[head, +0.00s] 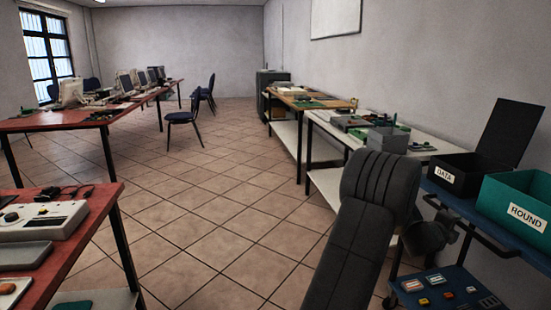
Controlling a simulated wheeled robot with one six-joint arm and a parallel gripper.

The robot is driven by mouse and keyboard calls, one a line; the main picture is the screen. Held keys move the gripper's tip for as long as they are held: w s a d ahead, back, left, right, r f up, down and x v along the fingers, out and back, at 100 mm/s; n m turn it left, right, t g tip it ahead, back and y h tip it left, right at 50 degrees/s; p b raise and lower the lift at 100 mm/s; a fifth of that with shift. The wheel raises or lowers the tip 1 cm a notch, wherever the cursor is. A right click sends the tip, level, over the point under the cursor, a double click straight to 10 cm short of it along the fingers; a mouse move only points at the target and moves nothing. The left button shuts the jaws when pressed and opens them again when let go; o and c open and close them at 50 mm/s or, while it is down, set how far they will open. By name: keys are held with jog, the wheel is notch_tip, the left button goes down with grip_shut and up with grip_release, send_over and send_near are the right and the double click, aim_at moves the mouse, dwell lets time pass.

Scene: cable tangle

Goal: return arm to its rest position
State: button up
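My dark grey arm (380,190) rises from the bottom edge of the head view, right of centre, and bends at a thick joint. Its far end with my gripper (445,233) points to the right, beside the blue cart. The gripper is small, dark and partly hidden behind the arm, so I cannot tell whether its fingers are open or shut. I see nothing held in it.
The blue cart (463,208) at right bears a black DATA bin (445,178) and a teal ROUND bin (526,217). A red table (75,246) with devices stands at left. White benches (421,143) line the right wall. Tiled floor (220,220) between is clear.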

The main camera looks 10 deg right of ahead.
aim_at(459, 222)
jog(key=v, duration=0.7)
jog(key=p+x, duration=0.1)
jog(key=x, duration=1.1)
jog(key=shift+w+d, duration=0.2)
jog(key=shift+d, duration=0.1)
jog(key=shift+w+f, duration=0.15)
jog(key=shift+f, duration=0.05)
jog(key=s+a, duration=0.2)
jog(key=a, duration=1.6)
jog(key=s+a, duration=0.2)
jog(key=a, duration=1.7)
jog(key=shift+r, duration=0.3)
jog(key=shift+a, duration=0.1)
